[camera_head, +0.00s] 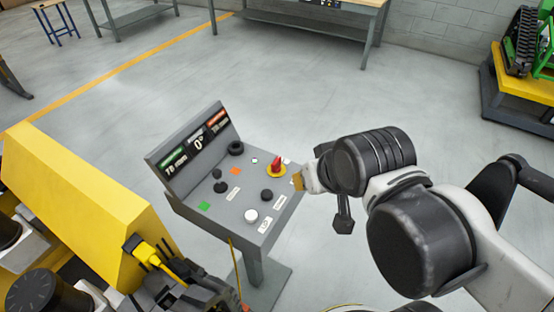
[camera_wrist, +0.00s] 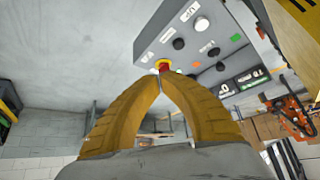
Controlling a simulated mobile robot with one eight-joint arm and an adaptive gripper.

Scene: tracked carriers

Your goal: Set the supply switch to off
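A grey control console (camera_head: 190,215) stands on a post in the middle of the head view. The likely supply switch (camera_head: 277,164) is a red rotary handle on a yellow round plate, near the panel's right edge; its handle points up in the picture. Its label is too small to read. My gripper (camera_head: 297,182) is just right of the switch at the panel's edge, apparently not on it. In the wrist view the yellow fingers of my gripper (camera_wrist: 159,78) converge with tips together, nothing held. The red switch (camera_wrist: 164,66) shows just past the tips, partly hidden.
The panel also carries a black joystick (camera_head: 220,184), a black knob (camera_head: 236,148), a white button (camera_head: 251,216) and a black button (camera_head: 267,195). A display (camera_head: 197,144) rises along its back. A yellow machine body (camera_head: 75,205) stands close on the left. Open floor lies behind.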

